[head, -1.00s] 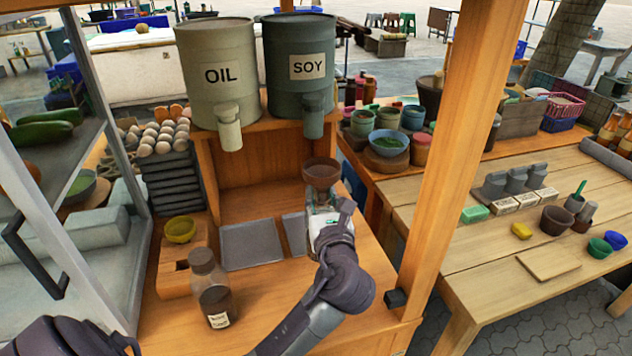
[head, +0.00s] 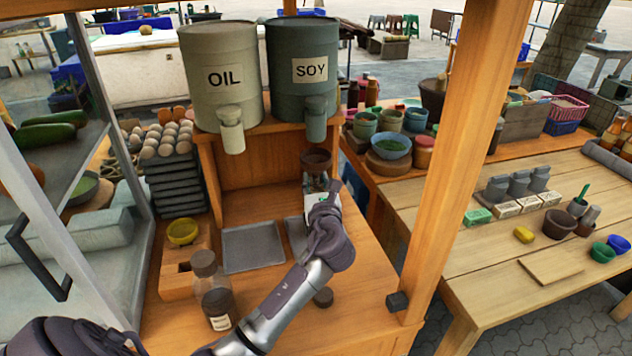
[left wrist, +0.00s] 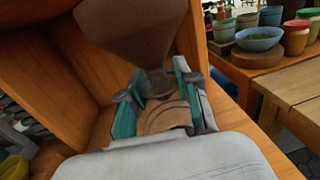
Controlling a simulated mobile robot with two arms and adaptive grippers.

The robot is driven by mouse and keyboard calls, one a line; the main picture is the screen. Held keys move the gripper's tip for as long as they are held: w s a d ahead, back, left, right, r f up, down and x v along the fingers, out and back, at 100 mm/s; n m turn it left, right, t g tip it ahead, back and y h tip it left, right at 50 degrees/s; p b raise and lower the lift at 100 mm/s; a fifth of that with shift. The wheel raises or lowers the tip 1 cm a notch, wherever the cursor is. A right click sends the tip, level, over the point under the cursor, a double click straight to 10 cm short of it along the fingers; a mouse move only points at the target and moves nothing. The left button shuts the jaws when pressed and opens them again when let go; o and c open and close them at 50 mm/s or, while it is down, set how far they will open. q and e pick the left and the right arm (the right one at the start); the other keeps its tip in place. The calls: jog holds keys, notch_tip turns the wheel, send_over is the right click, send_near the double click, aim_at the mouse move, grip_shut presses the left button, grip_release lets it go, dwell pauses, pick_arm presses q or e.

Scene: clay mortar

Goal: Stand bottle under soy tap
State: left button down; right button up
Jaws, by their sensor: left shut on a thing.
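The dark green soy drum (head: 302,88) stands on the wooden stand at the back, with its tap (head: 316,122) pointing down. My left gripper (head: 320,190) is shut on a clear bottle (head: 311,183) below that tap. A brown funnel (head: 316,158) sits on top of the bottle, under and apart from the tap. In the left wrist view the funnel (left wrist: 132,32) rises above the clear bottle (left wrist: 165,112) between the fingers. A grey tray (head: 296,232) lies below, partly hidden by my arm. I cannot tell whether the bottle touches it. My right gripper is out of view.
The oil drum (head: 222,78) stands left of the soy drum, above another grey tray (head: 252,248). A labelled bottle with dark contents (head: 217,300) stands at the front left. A dark round cap (head: 323,297) lies beside my arm. A wooden post (head: 460,170) rises on the right.

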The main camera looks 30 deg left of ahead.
pick_arm(q)
jog(key=c, duration=0.8)
grip_release()
jog(key=shift+s+d, duration=0.15)
jog(key=v, duration=1.1)
jog(key=shift+s+d+r+b, duration=0.1)
jog(key=shift+s+d+b, duration=0.15)
jog(key=shift+b, duration=0.1)
